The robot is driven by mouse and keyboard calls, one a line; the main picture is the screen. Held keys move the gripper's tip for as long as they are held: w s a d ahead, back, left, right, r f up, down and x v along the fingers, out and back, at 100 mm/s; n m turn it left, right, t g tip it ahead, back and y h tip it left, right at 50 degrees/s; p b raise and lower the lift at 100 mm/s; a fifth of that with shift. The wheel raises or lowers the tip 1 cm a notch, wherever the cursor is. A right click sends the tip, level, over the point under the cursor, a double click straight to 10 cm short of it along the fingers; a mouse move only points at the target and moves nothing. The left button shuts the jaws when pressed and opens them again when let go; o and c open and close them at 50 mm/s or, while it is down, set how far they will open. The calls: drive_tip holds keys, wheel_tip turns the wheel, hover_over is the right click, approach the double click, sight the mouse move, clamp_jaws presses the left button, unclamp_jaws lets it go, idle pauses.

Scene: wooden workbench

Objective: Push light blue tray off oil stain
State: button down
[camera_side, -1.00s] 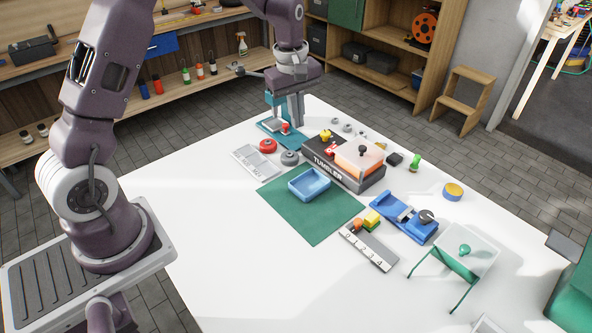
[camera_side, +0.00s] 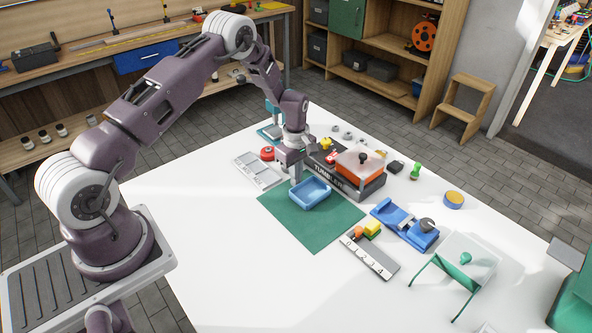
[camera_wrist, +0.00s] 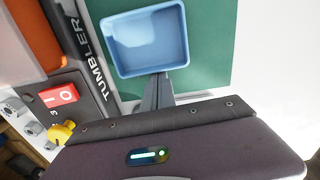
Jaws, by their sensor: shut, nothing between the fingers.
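The light blue tray (camera_side: 313,203) is a shallow, rounded rectangular dish lying flat on the green mat (camera_side: 318,233). It also shows from above in the wrist view (camera_wrist: 183,62). My gripper (camera_side: 296,180) is shut and empty, pointing down at the tray's far-left side. In the wrist view my closed fingertips (camera_wrist: 158,80) are right at the tray's near edge; I cannot tell whether they touch it. No oil stain is visible on the bare mat; what lies under the tray is hidden.
The black-and-orange tumbler machine (camera_side: 352,178) stands close beyond the tray. A white segmented tray (camera_side: 257,170) lies left of the mat. A blue device (camera_side: 405,222) and a numbered rail (camera_side: 370,253) stand to the right. The white tabletop (camera_side: 240,270) is clear in front.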

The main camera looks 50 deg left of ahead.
drive_tip(key=d, duration=1.1)
drive_tip(key=shift+w+d, duration=0.3)
drive_tip(key=shift+d, duration=0.05)
wheel_tip(320, 180, up, 14)
drive_tip(key=f, duration=0.1)
wheel_tip(320, 180, up, 18)
drive_tip(key=m+t+h, duration=0.1)
drive_tip(key=m+t, duration=0.1)
drive_tip(key=m, duration=0.5)
hover_over(325, 209)
drive_tip(key=s+d, duration=0.2)
drive_tip(key=s, duration=0.8)
drive_tip(key=s+r+m+t, duration=0.1)
drive_tip(key=s+m, duration=0.4)
drive_tip(key=s, duration=0.6)
drive_tip(key=s+r+m+t+y, duration=0.1)
drive_tip(key=s+r+m+t, duration=0.1)
drive_tip(key=s+m, duration=0.4)
drive_tip(key=s+r, duration=0.1)
drive_tip(key=s, duration=0.4)
drive_tip(key=shift+r+m+t, duration=0.3)
drive_tip(key=shift+r, duration=0.05)
